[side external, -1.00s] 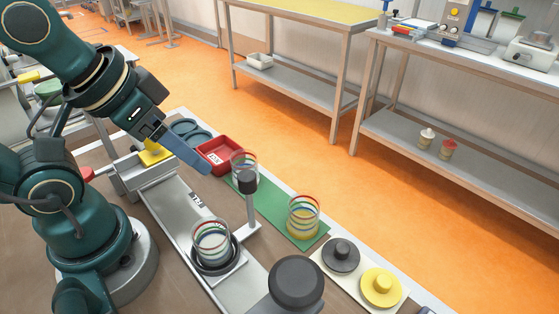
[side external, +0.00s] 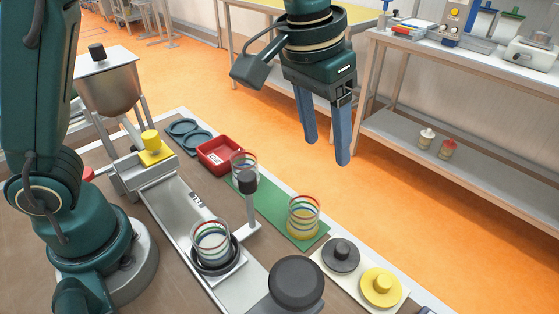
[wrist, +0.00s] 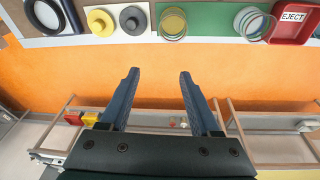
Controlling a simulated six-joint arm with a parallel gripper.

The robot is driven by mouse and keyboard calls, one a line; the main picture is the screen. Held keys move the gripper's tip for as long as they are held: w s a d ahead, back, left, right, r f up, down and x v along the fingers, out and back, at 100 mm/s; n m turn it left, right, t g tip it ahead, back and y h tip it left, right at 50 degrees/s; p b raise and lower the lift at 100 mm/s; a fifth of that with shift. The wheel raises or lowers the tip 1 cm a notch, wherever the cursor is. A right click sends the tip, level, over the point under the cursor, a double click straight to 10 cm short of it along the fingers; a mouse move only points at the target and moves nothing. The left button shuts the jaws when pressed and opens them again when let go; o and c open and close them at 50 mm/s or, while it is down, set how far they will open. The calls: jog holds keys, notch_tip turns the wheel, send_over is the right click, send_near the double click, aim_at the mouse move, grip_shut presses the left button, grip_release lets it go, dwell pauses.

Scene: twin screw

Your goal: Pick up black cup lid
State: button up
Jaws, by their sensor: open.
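The black cup lid (side external: 341,255) lies flat, knob up, on a white plate at the front right of the bench. It also shows in the wrist view (wrist: 133,20) at the top, left of centre. My gripper (side external: 327,152) is open and empty, held high with its blue fingers pointing down. In the wrist view its two fingers (wrist: 158,76) are apart with only orange floor between them. The lid is well apart from the fingers.
A yellow lid (side external: 381,288) lies beside the black one. Clear ringed cups stand on the green mat (side external: 268,208) and in a round holder (side external: 214,263). A dark-topped post (side external: 248,184) rises between them. A red tray (side external: 219,156) sits behind.

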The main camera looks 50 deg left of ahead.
jog(key=m+g, duration=0.2)
send_over(343, 248)
jog(key=w+a, duration=0.2)
notch_tip(343, 248, down, 7)
jog(key=shift+y, duration=0.4)
jog(key=f, duration=0.1)
jog(key=s+d+f, duration=0.2)
jog(key=shift+f, duration=2.65)
grip_shut()
